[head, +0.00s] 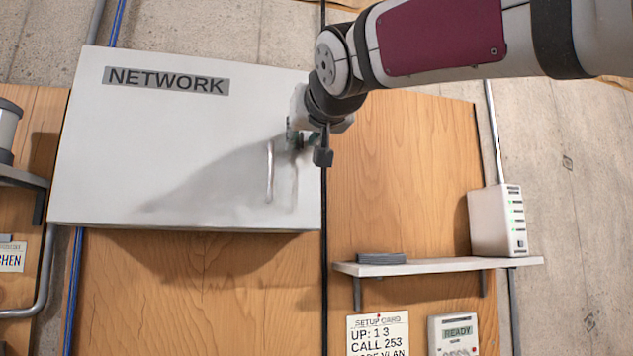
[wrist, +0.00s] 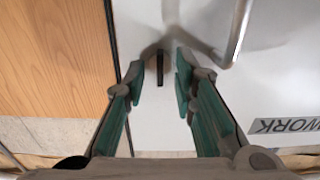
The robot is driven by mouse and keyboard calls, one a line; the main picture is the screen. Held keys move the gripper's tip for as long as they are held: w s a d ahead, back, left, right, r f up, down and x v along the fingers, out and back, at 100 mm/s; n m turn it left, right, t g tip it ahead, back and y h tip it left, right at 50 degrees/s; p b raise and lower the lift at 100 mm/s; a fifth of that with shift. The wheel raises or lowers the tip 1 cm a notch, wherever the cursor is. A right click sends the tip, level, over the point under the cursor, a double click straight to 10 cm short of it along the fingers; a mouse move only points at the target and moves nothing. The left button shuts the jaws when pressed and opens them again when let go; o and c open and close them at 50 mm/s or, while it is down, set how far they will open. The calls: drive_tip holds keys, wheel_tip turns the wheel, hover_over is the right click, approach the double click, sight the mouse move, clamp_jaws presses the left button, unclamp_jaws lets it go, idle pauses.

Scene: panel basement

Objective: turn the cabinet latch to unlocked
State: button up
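The white cabinet (head: 185,130), labelled NETWORK, hangs on the wooden panel, its door shut. The latch (wrist: 160,68) is a small dark bar, upright in the wrist view, on the white door near its edge. My gripper (head: 300,140) is at the door's right side in the head view, hiding the latch there. In the wrist view my gripper (wrist: 160,63) is open, its green-padded fingers either side of the latch. A gap shows between the latch and each finger; I cannot tell the depth between them.
The metal door handle (wrist: 236,38) is close to one finger; it also shows in the head view (head: 269,172). A shelf (head: 440,266) at lower right holds a white network box (head: 498,220). Bare wooden panel (head: 405,170) lies right of the cabinet.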

clamp_jaws()
drive_tip(key=shift+n, duration=0.3)
drive_tip(key=n, duration=0.3)
drive_tip(key=shift+a+n+p, duration=0.1)
drive_tip(key=shift+n+p, duration=0.25)
drive_tip(key=shift+n, duration=0.05)
drive_tip(key=n+p, duration=0.1)
drive_tip(key=n, duration=0.2)
drive_tip(key=shift+s+n, duration=0.1)
drive_tip(key=shift+n, duration=0.2)
drive_tip(key=n+p, duration=0.1)
drive_tip(key=n, duration=0.3)
drive_tip(key=shift+a+n+p, duration=0.1)
drive_tip(key=shift+n+p, duration=0.2)
drive_tip(key=shift+p, duration=0.1)
drive_tip(key=n+p, duration=0.2)
drive_tip(key=n, duration=0.3)
drive_tip(key=shift+f, duration=0.15)
drive_tip(key=shift+n+p, duration=0.3)
